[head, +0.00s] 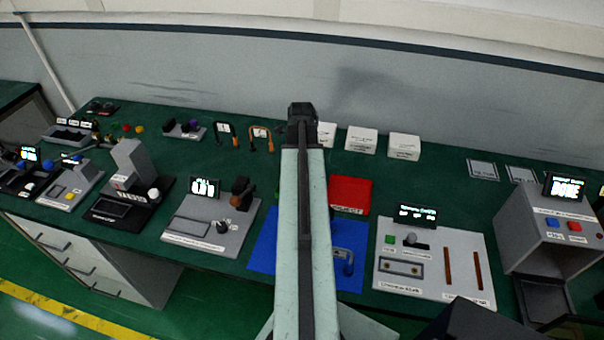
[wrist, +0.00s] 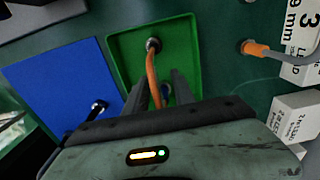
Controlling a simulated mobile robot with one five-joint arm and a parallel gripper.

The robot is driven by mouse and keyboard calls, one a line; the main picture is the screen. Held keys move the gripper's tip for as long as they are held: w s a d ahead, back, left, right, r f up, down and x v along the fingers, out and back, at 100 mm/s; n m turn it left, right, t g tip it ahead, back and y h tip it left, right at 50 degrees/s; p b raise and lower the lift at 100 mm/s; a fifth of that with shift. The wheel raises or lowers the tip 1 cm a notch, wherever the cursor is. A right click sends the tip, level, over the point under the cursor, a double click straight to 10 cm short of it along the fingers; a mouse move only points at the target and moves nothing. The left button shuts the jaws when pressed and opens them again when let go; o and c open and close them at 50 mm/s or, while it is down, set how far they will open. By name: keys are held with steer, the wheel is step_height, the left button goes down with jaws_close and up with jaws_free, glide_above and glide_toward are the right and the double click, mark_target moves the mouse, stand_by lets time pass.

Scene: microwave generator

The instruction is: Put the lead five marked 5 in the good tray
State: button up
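An orange lead (wrist: 151,70) with a dark ring end lies in the green tray (wrist: 193,48) in the wrist view. I cannot read a 5 on it, and its near part is hidden behind my gripper. My gripper (wrist: 158,84) is over the tray, its two grey fingers apart on either side of the lead, with gaps showing. In the head view my arm hides the green tray almost fully, and the fingers are not visible.
A blue mat (head: 262,240) lies left of the tray, with a dark-ended lead on it in the wrist view. A red reject tray (head: 350,193) is to the right in the head view. Another orange-ended lead (wrist: 255,48) and white label blocks (head: 361,140) stand behind.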

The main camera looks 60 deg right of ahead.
step_height(320, 180, up, 12)
steer(key=p, duration=1.2)
steer(key=shift+r, duration=0.25)
steer(key=shift+f, duration=0.1)
steer(key=w+a+n, duration=0.9)
steer(key=a, duration=0.4)
steer(key=w+a+n, duration=0.8)
steer(key=w+a, duration=0.1)
steer(key=a, duration=0.3)
steer(key=w+a+n, duration=0.2)
steer(key=a+n, duration=0.6)
steer(key=a, duration=0.5)
steer(key=w+a+n, duration=0.2)
steer(key=a+n, duration=0.6)
steer(key=a, duration=0.4)
step_height(320, 180, down, 7)
steer(key=b, duration=0.7)
steer(key=shift+s+f+m, duration=0.2)
steer(key=shift+m, duration=0.1)
